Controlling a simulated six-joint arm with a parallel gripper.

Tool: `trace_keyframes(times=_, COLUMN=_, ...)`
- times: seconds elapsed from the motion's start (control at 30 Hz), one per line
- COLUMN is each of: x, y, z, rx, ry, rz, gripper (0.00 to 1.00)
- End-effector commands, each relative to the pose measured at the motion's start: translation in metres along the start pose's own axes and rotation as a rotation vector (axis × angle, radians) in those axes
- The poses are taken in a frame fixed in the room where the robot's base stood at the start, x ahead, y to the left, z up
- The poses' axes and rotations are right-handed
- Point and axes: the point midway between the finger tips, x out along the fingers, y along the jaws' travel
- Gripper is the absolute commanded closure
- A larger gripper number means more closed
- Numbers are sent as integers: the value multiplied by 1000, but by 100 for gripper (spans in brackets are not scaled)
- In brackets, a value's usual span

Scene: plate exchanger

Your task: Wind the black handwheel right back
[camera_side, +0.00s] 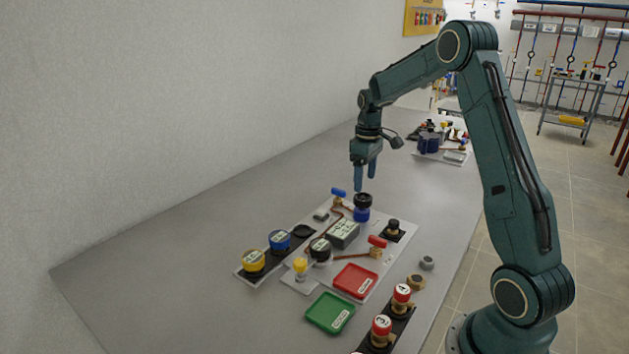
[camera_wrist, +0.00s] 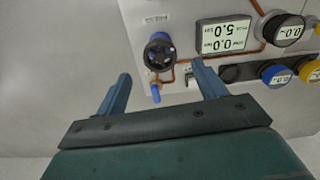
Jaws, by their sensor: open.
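The black handwheel (camera_side: 362,199) sits on a blue valve body (camera_side: 362,214) at the back of the white panel. In the wrist view the handwheel (camera_wrist: 159,52) shows from above, with blue visible at its rim. My gripper (camera_side: 365,181) points down, just above the handwheel. Its jaws are open and empty, and I see a gap between fingers and wheel. In the wrist view the fingertips (camera_wrist: 161,70) stand apart to either side of the wheel's line.
A blue-handled valve (camera_side: 338,193) stands close left of the handwheel. A grey display box (camera_side: 343,234), round gauges (camera_side: 279,240), a red-handled valve (camera_side: 377,242), a red tray (camera_side: 355,281) and a green tray (camera_side: 330,313) lie nearer. The table's left side is clear.

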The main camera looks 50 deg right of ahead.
Motion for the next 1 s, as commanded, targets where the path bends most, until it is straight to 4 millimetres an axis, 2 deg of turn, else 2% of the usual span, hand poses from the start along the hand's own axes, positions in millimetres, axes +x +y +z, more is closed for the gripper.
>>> trace_keyframes(times=0.03, x=-11, y=1, z=-1, rx=0, ry=4, rz=3, gripper=30)
trace_keyframes(times=0.2, x=-40, y=0, z=-1, rx=0, ry=3, rz=2, gripper=30)
trace_keyframes(times=0.43, x=-70, y=0, z=0, rx=-1, ry=2, rz=1, gripper=30)
trace_keyframes(times=0.63, x=-82, y=0, z=0, rx=-1, ry=0, rz=0, gripper=30)
trace_keyframes(times=1.0, x=-83, y=0, z=0, rx=-1, ry=0, rz=0, gripper=30)
